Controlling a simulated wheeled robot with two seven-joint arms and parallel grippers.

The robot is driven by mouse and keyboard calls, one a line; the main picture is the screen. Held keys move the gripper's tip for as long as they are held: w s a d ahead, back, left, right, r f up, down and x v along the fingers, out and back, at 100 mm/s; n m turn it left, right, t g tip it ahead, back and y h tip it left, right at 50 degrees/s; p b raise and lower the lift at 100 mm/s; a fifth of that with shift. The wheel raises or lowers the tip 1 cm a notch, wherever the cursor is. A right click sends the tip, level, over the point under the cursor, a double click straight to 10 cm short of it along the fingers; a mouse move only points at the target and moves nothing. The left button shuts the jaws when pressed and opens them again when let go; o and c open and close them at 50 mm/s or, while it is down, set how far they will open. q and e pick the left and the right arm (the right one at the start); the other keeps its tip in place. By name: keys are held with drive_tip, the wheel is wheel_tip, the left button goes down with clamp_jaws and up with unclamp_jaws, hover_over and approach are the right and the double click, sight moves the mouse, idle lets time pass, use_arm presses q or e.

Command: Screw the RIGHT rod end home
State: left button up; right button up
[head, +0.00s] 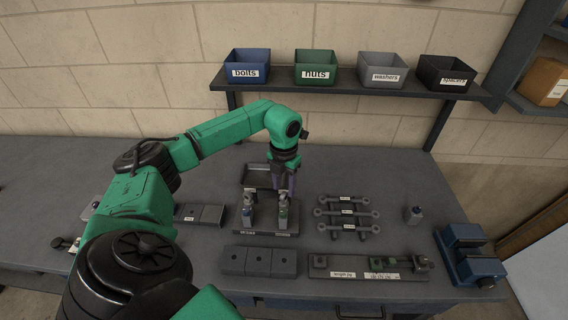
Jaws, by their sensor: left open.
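A dark fixture (266,233) with a pale label on its front edge stands at the middle of the bench. Two small upright grey parts stand on it, a left one (247,212) and a right one (283,215). The right one shows a little green. I cannot tell which small piece is the right rod end or how deep its thread sits. My left gripper (283,187) points down just above the right upright part. It is open, and its fingers partly hide the top of that part; contact cannot be told. My right gripper is not in view.
A grey block (258,261) and a labelled tray (340,272) lie in front. Bins stand on the shelf (340,84).

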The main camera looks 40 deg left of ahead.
sight(284, 193)
use_arm(q)
drive_tip(key=shift+f+b, duration=1.25)
drive_tip(key=shift+f, duration=0.35)
drive_tip(key=shift+r, duration=0.1)
clamp_jaws()
idle(0.3)
drive_tip(key=shift+m+b, duration=0.3)
drive_tip(key=shift+m, duration=2.3)
